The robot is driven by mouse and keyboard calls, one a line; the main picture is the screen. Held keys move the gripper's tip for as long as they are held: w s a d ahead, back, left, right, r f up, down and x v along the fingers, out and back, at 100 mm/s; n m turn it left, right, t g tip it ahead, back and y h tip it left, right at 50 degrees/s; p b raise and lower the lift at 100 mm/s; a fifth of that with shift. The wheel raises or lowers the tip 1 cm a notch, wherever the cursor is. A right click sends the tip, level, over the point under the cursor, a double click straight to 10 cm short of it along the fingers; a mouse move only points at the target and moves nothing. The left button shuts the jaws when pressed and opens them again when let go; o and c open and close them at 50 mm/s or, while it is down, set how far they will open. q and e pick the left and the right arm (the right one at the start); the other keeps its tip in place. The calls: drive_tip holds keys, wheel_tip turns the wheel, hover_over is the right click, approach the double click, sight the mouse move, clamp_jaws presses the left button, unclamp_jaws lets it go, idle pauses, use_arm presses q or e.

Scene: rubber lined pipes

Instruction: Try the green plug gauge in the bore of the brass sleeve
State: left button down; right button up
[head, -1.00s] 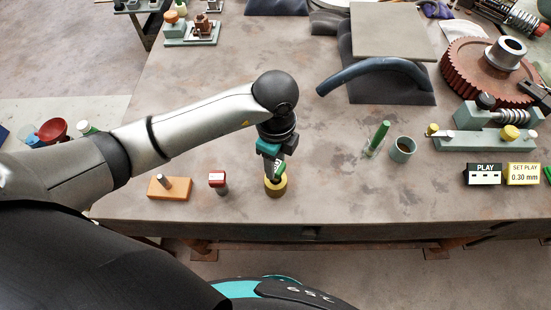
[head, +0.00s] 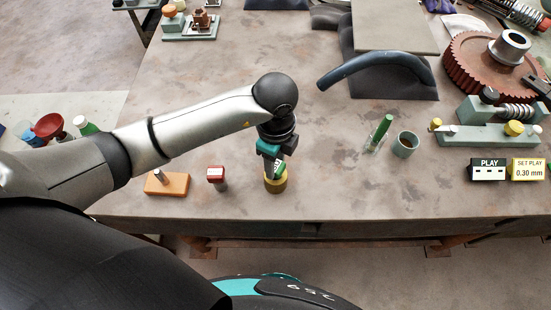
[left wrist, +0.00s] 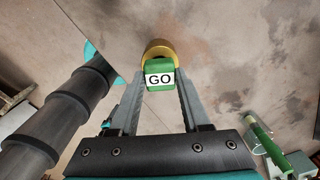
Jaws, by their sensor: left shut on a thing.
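My left gripper (head: 272,166) is shut on the green plug gauge (left wrist: 160,80), whose label reads GO. The gauge's green handle also shows in the head view (head: 279,164), between the fingers. The brass sleeve (head: 276,184) stands upright on the table near its front edge, directly below the gauge. In the left wrist view the sleeve's yellow rim (left wrist: 158,47) shows just behind the green handle. The handle and fingers hide the bore, so I cannot tell how far the gauge's pin is in it. My right gripper is not in view.
A green rod (head: 381,130) and a cup (head: 405,144) stand to the right. The table between is clear.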

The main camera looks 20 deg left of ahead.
use_arm(q)
drive_tip(key=shift+f+b, duration=0.5)
drive_tip(key=shift+f, duration=0.3)
drive_tip(key=shift+c, duration=1.4)
unclamp_jaws()
wheel_tip(320, 180, up, 15)
drive_tip(key=p, duration=0.2)
drive_tip(key=shift+r, duration=0.15)
drive_tip(key=shift+s, duration=0.1)
